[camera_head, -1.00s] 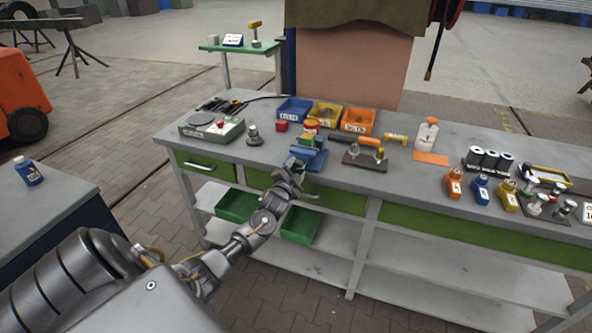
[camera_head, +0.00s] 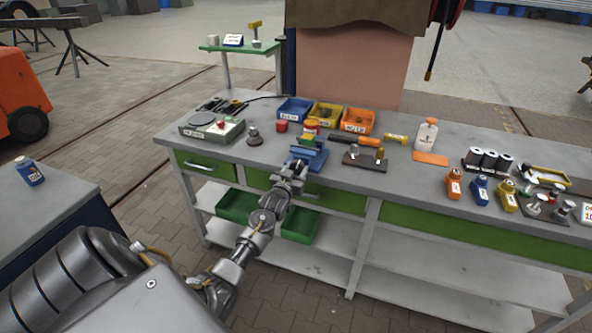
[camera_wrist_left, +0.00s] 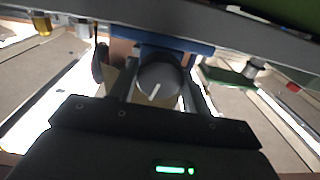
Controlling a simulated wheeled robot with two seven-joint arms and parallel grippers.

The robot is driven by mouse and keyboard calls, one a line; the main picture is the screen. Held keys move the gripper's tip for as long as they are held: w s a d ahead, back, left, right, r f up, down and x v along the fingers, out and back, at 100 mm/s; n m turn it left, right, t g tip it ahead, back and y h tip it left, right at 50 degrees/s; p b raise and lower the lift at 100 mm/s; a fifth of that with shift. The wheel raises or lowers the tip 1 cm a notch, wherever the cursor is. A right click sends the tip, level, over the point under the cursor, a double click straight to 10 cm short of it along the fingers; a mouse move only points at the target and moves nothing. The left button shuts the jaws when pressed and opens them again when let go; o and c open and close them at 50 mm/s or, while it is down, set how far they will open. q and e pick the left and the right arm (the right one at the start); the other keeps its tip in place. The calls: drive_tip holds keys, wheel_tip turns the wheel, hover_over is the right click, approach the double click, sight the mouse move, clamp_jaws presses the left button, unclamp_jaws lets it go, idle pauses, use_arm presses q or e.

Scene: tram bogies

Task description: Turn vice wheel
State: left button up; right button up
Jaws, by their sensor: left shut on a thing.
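The blue vice (camera_head: 309,158) stands at the front edge of the workbench in the head view. Its blue body also shows in the left wrist view (camera_wrist_left: 188,46), and its round dark grey wheel (camera_wrist_left: 158,82) with a pale mark faces the wrist camera. My left gripper (camera_head: 296,168) reaches up to the vice's front from below. In the left wrist view its two fingers (camera_wrist_left: 150,88) lie on either side of the wheel, shut on it. The wheel is hidden behind the gripper in the head view. My right gripper is not in view.
On the grey bench (camera_head: 225,155), a grey-green box (camera_head: 211,128) stands left of the vice and a dark board with an orange-handled tool (camera_head: 365,158) stands to its right. Blue (camera_head: 294,110), yellow (camera_head: 326,116) and orange bins (camera_head: 358,121) stand behind. Green drawers line the bench front.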

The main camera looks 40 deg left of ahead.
use_arm(q)
drive_tip(key=n, duration=0.5)
drive_tip(key=shift+n+p, duration=0.3)
drive_tip(key=n+p, duration=0.1)
drive_tip(key=n, duration=0.5)
drive_tip(key=n+p, duration=0.1)
drive_tip(key=n, duration=0.4)
drive_tip(key=shift+n, duration=0.4)
drive_tip(key=n+p, duration=0.2)
drive_tip(key=n, duration=0.3)
drive_tip(key=n+p, duration=0.2)
drive_tip(key=n, duration=0.3)
drive_tip(key=shift+r+n, duration=0.1)
drive_tip(key=shift+n, duration=0.3)
drive_tip(key=n+p, duration=0.2)
drive_tip(key=n, duration=0.3)
drive_tip(key=shift+n, duration=0.3)
drive_tip(key=n+p, duration=0.2)
drive_tip(key=n, duration=0.4)
drive_tip(key=shift+n+p, duration=0.8)
drive_tip(key=shift+n, duration=1.6)
